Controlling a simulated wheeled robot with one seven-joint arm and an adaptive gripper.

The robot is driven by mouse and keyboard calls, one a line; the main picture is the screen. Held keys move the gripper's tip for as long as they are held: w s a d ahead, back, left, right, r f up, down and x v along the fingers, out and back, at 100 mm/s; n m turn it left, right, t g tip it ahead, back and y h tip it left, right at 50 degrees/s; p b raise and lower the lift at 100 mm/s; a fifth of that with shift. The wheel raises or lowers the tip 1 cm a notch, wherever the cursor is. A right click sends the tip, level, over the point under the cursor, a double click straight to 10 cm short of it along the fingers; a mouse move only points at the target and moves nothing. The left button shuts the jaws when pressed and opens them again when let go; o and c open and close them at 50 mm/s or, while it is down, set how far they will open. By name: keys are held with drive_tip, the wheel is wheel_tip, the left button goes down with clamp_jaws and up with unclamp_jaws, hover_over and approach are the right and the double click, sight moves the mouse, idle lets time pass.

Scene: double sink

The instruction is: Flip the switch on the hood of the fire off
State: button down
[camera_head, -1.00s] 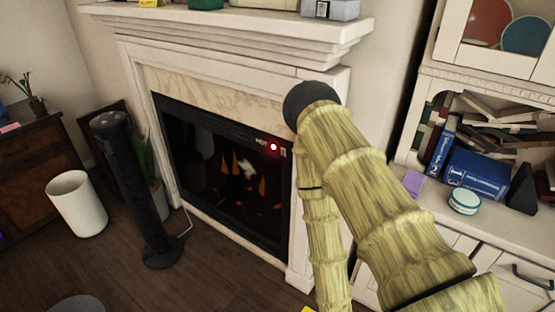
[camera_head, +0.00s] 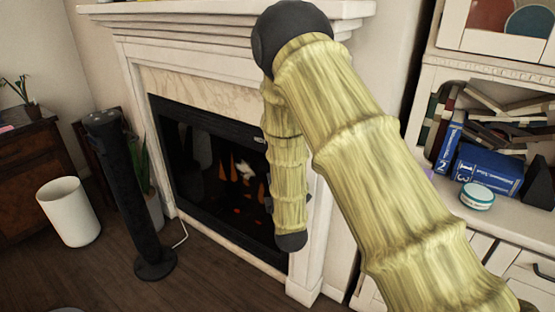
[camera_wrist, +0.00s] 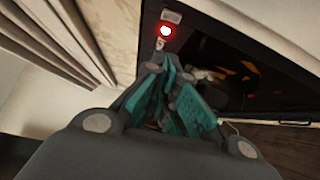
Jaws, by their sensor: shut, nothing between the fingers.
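The fireplace hood (camera_head: 205,118) is the black upper frame around the fire, left of my arm in the head view. My arm covers the hood's right end there. In the wrist view the hood (camera_wrist: 205,30) shows a glowing red light (camera_wrist: 166,31) with a small pale label above it. A small light switch (camera_wrist: 160,44) sits just below the light, right at my fingertips. My gripper (camera_wrist: 158,66) is shut and empty, its teal fingers pointing at the switch. I cannot tell whether it touches. The head view does not show the gripper clearly.
The white mantel (camera_head: 220,30) juts out above the hood, close to my arm. A black tower (camera_head: 130,195) and a white bin (camera_head: 68,212) stand at left. A bookshelf (camera_head: 440,72) stands at right. The floor before the fireplace is mostly clear.

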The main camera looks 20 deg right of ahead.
drive_tip(key=shift+r, duration=0.2)
drive_tip(key=shift+w, duration=0.15)
drive_tip(key=w+d+r+p, duration=0.1)
drive_tip(key=w+d, duration=0.3)
drive_tip(key=w, duration=0.8)
drive_tip(key=shift+d, duration=0.15)
drive_tip(key=shift+r, duration=0.1)
